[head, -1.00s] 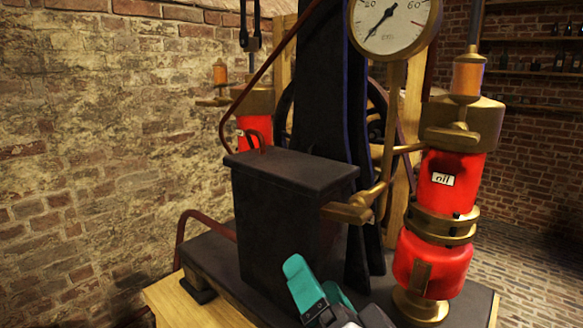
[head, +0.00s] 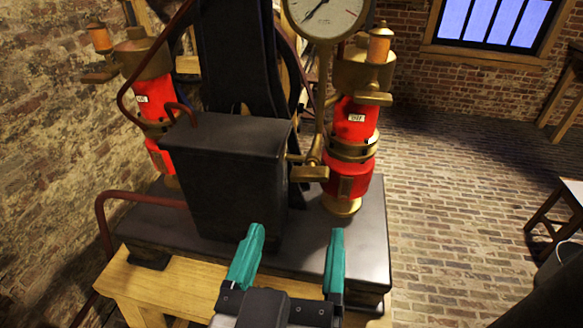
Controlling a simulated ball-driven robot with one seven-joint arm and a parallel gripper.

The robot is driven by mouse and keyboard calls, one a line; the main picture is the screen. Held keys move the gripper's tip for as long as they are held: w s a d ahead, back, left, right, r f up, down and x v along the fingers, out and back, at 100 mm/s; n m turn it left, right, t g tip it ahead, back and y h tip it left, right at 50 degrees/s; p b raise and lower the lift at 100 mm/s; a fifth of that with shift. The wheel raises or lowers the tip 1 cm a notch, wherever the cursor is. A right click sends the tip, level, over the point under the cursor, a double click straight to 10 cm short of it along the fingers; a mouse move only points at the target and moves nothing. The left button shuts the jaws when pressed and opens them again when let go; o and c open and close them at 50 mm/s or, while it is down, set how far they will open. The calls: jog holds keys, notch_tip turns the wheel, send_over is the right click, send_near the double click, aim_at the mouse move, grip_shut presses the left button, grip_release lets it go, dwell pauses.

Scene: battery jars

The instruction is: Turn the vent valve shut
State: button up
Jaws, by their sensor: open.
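A brass handle (head: 309,173) sits on the pipe below the gauge, at the right side of the black box, and looks like a valve handle. Brass levers also show on the right red jar's top (head: 371,97) and the left red jar's top (head: 99,77). I cannot tell which one is the vent valve. My gripper (head: 294,233) is open and empty, with two teal fingers well apart. It is at the lower middle, in front of the black base and apart from the handles.
The black box (head: 225,165) stands on the dark base plate (head: 365,255) over a wooden bench (head: 165,290). A white round gauge (head: 325,14) rises above the pipe. The red jars (head: 348,178) flank the box. Brick floor at the right is open, with a stool (head: 565,215).

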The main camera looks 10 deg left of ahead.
aim_at(308, 181)
jog(key=w+p, duration=0.1)
jog(key=w, duration=0.3)
jog(key=w+p, duration=0.1)
jog(key=w, duration=0.4)
jog(key=shift+d+r, duration=0.1)
jog(key=shift+d, duration=0.1)
jog(key=shift+w, duration=0.8)
jog(key=c, duration=1)
jog(key=shift+f, duration=0.2)
jog(key=shift+c, duration=0.2)
